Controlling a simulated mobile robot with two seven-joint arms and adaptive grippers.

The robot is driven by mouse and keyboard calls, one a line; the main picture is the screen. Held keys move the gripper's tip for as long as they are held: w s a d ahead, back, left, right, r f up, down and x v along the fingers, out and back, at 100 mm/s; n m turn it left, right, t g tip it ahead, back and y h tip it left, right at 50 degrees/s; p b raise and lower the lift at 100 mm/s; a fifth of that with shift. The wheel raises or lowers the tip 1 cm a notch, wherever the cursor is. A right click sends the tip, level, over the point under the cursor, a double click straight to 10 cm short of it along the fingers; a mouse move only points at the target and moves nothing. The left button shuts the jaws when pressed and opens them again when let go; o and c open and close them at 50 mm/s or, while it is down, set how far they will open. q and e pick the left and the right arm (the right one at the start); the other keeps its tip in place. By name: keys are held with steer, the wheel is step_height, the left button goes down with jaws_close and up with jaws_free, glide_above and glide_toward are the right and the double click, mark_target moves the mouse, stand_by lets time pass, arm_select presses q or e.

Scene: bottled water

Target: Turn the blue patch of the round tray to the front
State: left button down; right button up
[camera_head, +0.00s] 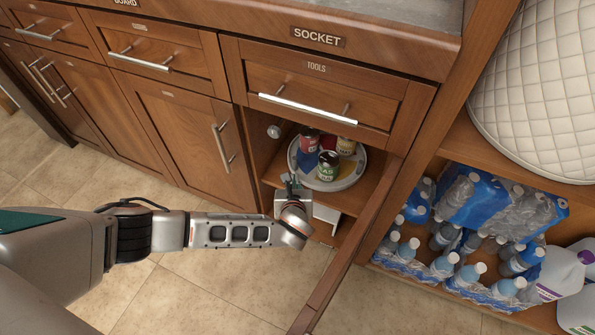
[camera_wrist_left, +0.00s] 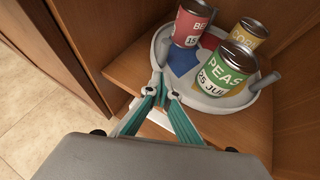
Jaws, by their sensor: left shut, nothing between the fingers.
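The round grey tray (camera_head: 345,184) sits on the lower cabinet shelf, with upright grey pegs on its rim in the left wrist view. Its blue patch (camera_head: 305,160) is on the left side and shows in the left wrist view (camera_wrist_left: 184,62) beside a red can (camera_wrist_left: 190,22). A green PEAS can (camera_wrist_left: 226,70) stands near the front, and a yellow-labelled can (camera_wrist_left: 246,34) at the back right. My left gripper (camera_head: 290,182) is shut and empty at the tray's front-left edge. Its fingertips (camera_wrist_left: 160,82) are close to the rim; contact is unclear. My right gripper is out of view.
The TOOLS drawer (camera_head: 308,100) is shut above the opening. An open cabinet door (camera_head: 350,250) stands at the right of it. Packs of water bottles (camera_head: 455,245) and jugs are further right. A wooden side wall bounds the opening at left.

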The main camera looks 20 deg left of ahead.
mark_target(295, 166)
arm_select(q)
steer(key=shift+w+a+b, duration=0.15)
steer(key=shift+w+a, duration=0.05)
steer(key=shift+w, duration=0.3)
steer(key=shift+w+a+b, duration=0.15)
steer(key=shift+w+a, duration=0.05)
steer(key=shift+w, duration=0.25)
steer(key=shift+w+a+r, duration=0.2)
steer(key=shift+w, duration=0.4)
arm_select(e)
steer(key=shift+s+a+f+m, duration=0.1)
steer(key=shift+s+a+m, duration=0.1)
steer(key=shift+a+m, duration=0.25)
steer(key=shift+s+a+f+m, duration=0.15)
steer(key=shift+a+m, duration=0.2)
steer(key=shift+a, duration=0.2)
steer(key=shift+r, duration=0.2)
